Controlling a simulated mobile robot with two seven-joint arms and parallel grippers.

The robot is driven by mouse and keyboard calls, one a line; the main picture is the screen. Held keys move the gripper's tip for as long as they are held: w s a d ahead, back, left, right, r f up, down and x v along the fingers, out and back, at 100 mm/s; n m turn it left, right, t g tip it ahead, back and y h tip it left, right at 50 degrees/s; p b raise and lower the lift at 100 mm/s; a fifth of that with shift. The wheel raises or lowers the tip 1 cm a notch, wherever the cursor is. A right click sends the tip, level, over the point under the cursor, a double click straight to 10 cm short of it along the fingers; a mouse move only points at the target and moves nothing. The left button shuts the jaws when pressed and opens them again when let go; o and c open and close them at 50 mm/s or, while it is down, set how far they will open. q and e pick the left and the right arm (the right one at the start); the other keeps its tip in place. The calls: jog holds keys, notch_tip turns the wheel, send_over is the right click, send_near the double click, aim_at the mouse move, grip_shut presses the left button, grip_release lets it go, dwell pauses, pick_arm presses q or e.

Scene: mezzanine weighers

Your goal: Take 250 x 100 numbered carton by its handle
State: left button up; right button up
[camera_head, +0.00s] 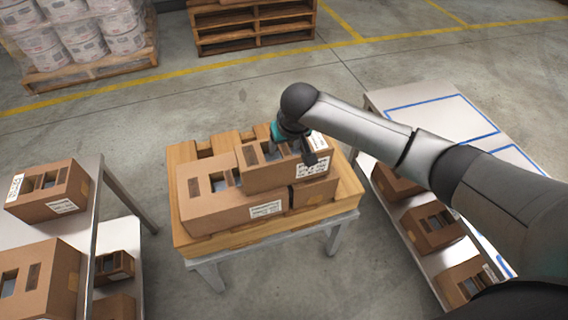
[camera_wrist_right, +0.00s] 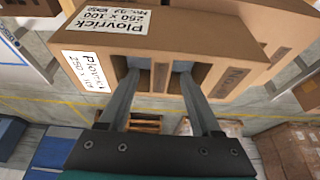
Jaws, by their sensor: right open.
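The brown carton (camera_head: 285,175), with a white label, lies on top of other cartons on the wooden-topped table. In the right wrist view the carton (camera_wrist_right: 215,45) has labels reading "Plovrick 250 x 100". Its handle (camera_wrist_right: 160,77) is a narrow cardboard strip between two cut-out openings. My right gripper (camera_head: 290,150) is over the carton's top. In the wrist view its open fingers (camera_wrist_right: 158,80) reach to the openings, one on each side of the strip. I cannot tell whether they touch it. My left gripper is out of view.
A longer carton (camera_head: 215,205) lies in front on the same table (camera_head: 180,240). A shelf stand (camera_head: 92,185) with cartons is at left. A stand with blue-outlined top (camera_head: 450,115) and cartons below is at right. Pallets (camera_head: 250,35) stand behind on open floor.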

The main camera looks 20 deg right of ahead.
jog(key=shift+b+x, duration=0.3)
jog(key=shift+x, duration=0.9)
grip_shut()
dwell(0.5)
